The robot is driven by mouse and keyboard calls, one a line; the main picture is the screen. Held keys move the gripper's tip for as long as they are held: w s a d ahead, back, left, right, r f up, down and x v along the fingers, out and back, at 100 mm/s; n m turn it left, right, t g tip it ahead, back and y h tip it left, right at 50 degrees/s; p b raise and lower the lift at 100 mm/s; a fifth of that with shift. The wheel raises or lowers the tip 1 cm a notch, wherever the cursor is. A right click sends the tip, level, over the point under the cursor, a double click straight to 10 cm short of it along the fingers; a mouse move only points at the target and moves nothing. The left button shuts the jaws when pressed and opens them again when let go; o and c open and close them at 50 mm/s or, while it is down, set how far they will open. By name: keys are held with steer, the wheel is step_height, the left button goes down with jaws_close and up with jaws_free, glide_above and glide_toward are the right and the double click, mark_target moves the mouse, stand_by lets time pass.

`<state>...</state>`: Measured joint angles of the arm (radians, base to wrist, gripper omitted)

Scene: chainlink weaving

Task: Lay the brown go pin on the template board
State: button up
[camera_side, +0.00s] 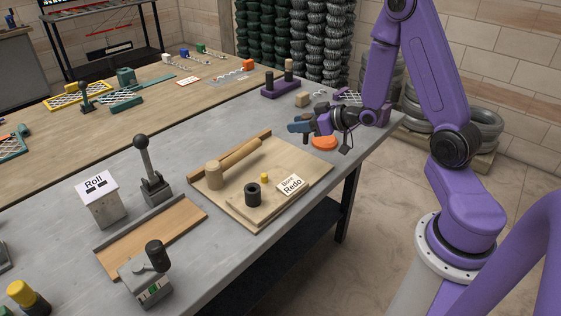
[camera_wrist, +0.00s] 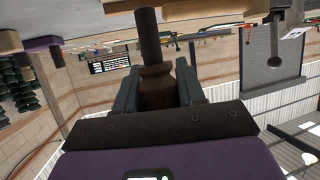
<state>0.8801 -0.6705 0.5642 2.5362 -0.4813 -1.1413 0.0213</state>
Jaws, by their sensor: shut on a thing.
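In the wrist view my gripper (camera_wrist: 156,88) is shut on a brown pin (camera_wrist: 157,82), whose waisted body sits between the two blue-grey fingers. A dark cylinder (camera_wrist: 148,35) lies in line with it past the fingertips; I cannot tell whether it is part of the pin.
An orange disc (camera_side: 324,143) lies below the gripper. A purple rack (camera_side: 283,87) with pegs stands behind.

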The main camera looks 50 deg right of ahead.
steer(key=shift+f, duration=3.55)
steer(key=shift+f, duration=0.15)
steer(key=o, duration=1.1)
